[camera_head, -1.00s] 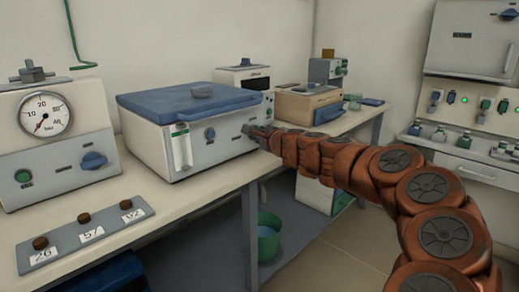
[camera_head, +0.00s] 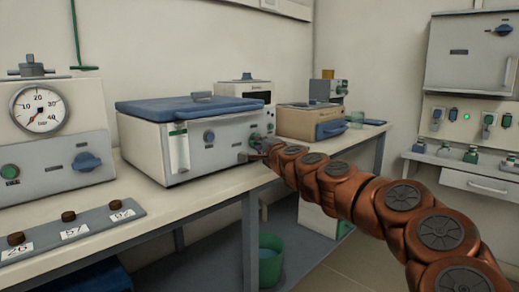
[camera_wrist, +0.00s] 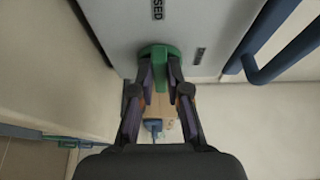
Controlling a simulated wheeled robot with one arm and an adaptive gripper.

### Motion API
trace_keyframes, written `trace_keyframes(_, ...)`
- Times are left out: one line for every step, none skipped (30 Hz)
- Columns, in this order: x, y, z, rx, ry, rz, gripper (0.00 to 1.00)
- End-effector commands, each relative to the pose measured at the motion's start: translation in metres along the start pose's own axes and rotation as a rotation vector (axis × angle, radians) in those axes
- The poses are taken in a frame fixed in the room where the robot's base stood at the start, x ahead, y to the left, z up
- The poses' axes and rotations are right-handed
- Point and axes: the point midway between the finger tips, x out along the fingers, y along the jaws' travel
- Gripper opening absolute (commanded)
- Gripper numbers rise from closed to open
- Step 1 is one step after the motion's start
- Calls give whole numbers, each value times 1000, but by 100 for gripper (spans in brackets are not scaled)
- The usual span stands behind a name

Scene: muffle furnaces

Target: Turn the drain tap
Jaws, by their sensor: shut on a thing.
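The drain tap (camera_wrist: 160,53) shows in the wrist view as a green handle with a rounded end and a narrow bar, set against a pale grey panel. My gripper (camera_wrist: 160,78) is shut on this handle, with one dark finger on each side of the bar. In the head view, my gripper (camera_head: 254,155) is at the right end of the front of a white bath (camera_head: 150,150) with a blue lid. The tap is hard to make out there beside my fingers.
Part of a label reading "SED" (camera_wrist: 157,10) is on the panel by the tap. A blue tubular bar (camera_wrist: 275,60) lies right of my gripper in the wrist view. A green bucket (camera_head: 270,262) stands below the bench. A gauge unit (camera_head: 45,130) is at the left.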

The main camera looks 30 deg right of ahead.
Motion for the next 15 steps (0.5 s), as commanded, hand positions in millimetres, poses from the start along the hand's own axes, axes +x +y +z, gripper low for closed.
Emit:
trace_keyframes(0, 1, 0, -3, 0, 0, 0)
trace_keyframes(0, 1, 0, -4, -1, 0, 0)
trace_keyframes(0, 0, 0, -4, -1, -1, 0)
trace_keyframes(0, 0, 0, -5, 0, -1, 0)
trace_keyframes(0, 0, 0, -5, 0, -1, 0)
trace_keyframes(0, 0, 0, -5, -1, 0, 0)
trace_keyframes(0, 0, 0, -5, -1, 0, 0)
trace_keyframes(0, 0, 0, -5, -1, 0, 0)
trace_keyframes(0, 0, 0, -5, -1, 0, 0)
trace_keyframes(0, 0, 0, -5, -1, 0, 0)
trace_keyframes(0, 0, 0, -5, -1, 0, 0)
trace_keyframes(0, 0, 0, -5, -1, 0, 20)
trace_keyframes(0, 0, 0, -4, -1, 0, 23)
trace_keyframes(0, 0, 0, -4, -1, 0, 26)
trace_keyframes(0, 0, 0, -4, -1, 0, 30)
